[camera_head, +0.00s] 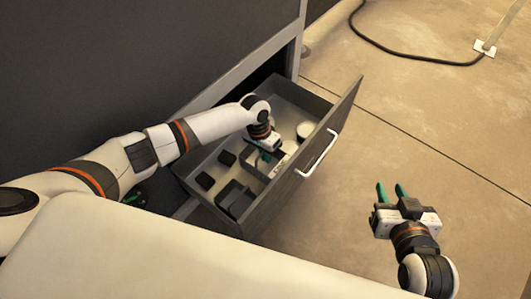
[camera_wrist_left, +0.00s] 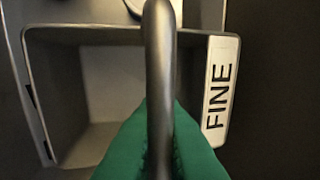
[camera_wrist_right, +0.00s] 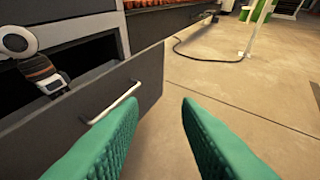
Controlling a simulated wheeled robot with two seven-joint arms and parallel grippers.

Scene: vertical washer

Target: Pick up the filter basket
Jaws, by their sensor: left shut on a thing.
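The filter basket is a grey open box with a white "FINE" label (camera_wrist_left: 220,90) on one side; its inner wall (camera_wrist_left: 60,90) shows in the left wrist view. A grey bar-like handle (camera_wrist_left: 160,70) rises over it. My left gripper (camera_head: 266,156) reaches down into the open drawer. Its green fingers (camera_wrist_left: 160,150) are shut on this handle. In the head view the gripper hides much of the basket, and the label (camera_head: 281,168) shows beside it. I cannot tell whether the basket touches the drawer floor. My right gripper (camera_head: 392,192) is open and empty, outside the drawer.
The open drawer (camera_head: 318,124) has a dark front with a white handle (camera_head: 318,153). It also holds a second grey bin (camera_head: 236,197), dark blocks (camera_head: 205,182) and a white round item (camera_head: 305,131). The floor (camera_head: 430,130) at right is clear near my right gripper; a black hose (camera_head: 400,55) lies beyond.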

